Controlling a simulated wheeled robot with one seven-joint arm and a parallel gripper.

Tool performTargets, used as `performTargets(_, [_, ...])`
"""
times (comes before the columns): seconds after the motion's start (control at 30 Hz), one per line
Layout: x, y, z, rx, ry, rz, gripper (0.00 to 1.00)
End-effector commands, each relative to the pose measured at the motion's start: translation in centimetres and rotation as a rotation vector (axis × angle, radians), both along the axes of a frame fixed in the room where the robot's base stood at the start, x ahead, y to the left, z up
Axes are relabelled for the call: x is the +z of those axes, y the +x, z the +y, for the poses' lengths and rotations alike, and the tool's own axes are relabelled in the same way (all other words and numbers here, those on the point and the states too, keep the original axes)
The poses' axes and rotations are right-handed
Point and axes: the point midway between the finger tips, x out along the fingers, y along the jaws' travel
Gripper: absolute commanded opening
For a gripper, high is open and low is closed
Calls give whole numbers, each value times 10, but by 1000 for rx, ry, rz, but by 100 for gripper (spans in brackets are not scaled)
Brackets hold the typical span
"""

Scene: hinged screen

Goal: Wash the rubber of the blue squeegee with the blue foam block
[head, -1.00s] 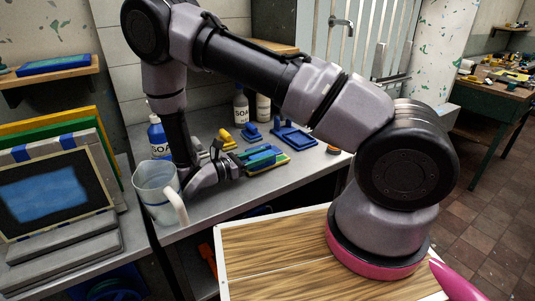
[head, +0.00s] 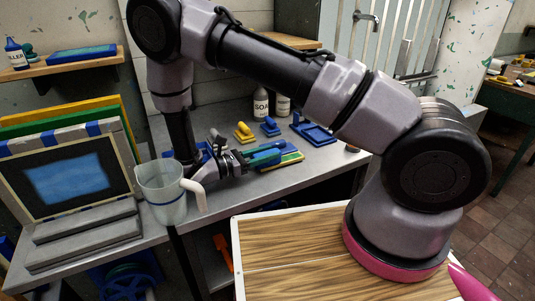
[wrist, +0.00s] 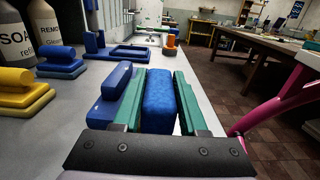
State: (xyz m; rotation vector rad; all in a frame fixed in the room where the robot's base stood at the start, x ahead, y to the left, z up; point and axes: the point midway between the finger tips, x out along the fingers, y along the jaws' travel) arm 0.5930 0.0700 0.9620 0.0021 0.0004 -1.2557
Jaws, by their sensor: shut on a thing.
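My gripper (head: 278,152) is low over the grey bench. In the wrist view its two green fingers (wrist: 158,74) are shut on a speckled blue foam block (wrist: 158,100). Close to the left of the fingers lies a blue piece with a raised bar (wrist: 115,80), perhaps the blue squeegee. Its rubber is not clearly visible. Another small blue handled piece (wrist: 60,62) stands farther left, and it also shows in the head view (head: 270,127). I cannot tell for certain which is the squeegee. A yellow edge (head: 292,158) shows beside the fingers in the head view.
A clear jug (head: 165,190) with a white handle stands left of my gripper. A yellow handled piece (head: 244,132), a blue tray (head: 313,132) and a SOAP bottle (head: 261,105) stand behind. A framed screen (head: 70,183) leans at left. A wood-topped board (head: 290,245) is in front.

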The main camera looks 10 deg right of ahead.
Motion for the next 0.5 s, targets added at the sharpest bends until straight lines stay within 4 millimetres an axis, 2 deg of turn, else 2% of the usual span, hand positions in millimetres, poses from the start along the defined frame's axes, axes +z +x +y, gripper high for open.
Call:
performTargets(0.3, [-1,8,-27,-1,-1,0,0])
performTargets(0.5, [-1,11,-34,-1,0,-1,0])
